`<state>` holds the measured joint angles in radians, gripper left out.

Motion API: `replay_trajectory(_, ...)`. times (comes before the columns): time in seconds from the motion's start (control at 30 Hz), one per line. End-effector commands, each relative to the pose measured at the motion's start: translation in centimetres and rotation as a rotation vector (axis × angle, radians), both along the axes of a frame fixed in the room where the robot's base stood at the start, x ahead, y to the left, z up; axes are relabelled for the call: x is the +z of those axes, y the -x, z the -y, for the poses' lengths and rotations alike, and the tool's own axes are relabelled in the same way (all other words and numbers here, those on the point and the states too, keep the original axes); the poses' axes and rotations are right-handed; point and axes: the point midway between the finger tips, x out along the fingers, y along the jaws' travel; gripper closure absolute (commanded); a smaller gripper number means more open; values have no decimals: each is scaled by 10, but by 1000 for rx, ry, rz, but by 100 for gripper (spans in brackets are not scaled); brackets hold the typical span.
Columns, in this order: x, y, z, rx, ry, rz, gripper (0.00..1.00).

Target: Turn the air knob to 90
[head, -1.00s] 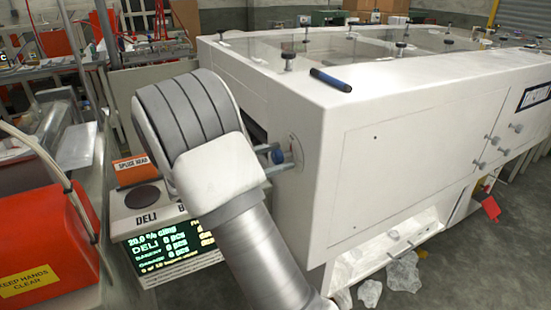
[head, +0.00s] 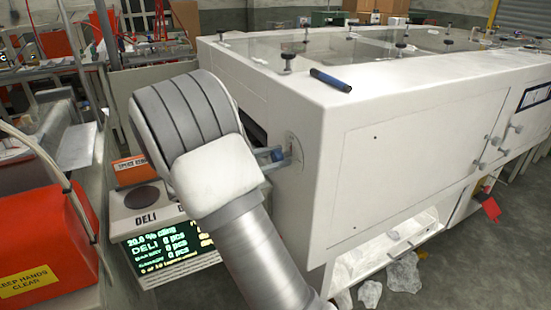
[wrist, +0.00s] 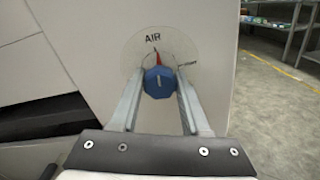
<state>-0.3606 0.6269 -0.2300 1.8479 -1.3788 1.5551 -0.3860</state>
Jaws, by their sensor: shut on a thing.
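The air knob (wrist: 159,83) is a blue faceted knob on a round pale dial marked AIR (wrist: 153,42), with a red pointer just above it. It has a small light mark on its face. In the wrist view my gripper (wrist: 159,88) has one finger on each side of the knob and is shut on it. In the head view the knob (head: 277,155) shows as a small blue piece at my fingers, beside the dial plate on the machine's end face. My own arm hides part of the gripper there. The dial's numbers are too small to read.
The white machine cabinet (head: 400,120) fills the right side, with a dark blue marker (head: 330,79) on its top edge. A screen (head: 165,247) and an orange SPLICE HEAD box (head: 130,170) stand left of my arm. A red KEEP HANDS CLEAR housing (head: 45,250) is at far left.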

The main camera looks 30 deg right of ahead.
Motion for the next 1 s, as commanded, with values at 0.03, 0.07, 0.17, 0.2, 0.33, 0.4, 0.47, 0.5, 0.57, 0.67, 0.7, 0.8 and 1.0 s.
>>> replay_trajectory(0.03, -1, 0, -1, 0, -1, 27, 100)
replay_trajectory(0.07, -1, 0, 0, 0, -2, 46, 100)
replay_trajectory(0.17, -2, 0, 0, 0, -4, 121, 100)
replay_trajectory(0.2, -2, 0, -1, 0, -6, 155, 100)
replay_trajectory(0.33, -2, 0, 0, 1, -11, 277, 100)
replay_trajectory(0.4, -3, 0, -1, 1, -14, 344, 100)
replay_trajectory(0.47, -3, 0, -1, 0, -15, 401, 100)
replay_trajectory(0.5, -3, 0, -1, 0, -16, 439, 100)
replay_trajectory(0.57, -3, 0, -1, 0, -18, 497, 100)
replay_trajectory(0.67, -3, 0, -1, 0, -21, 592, 100)
replay_trajectory(0.7, -3, 0, -1, 0, -22, 630, 100)
replay_trajectory(0.8, -4, 0, -1, 2, -26, 726, 100)
replay_trajectory(1.0, -4, 0, -1, 1, -33, 916, 100)
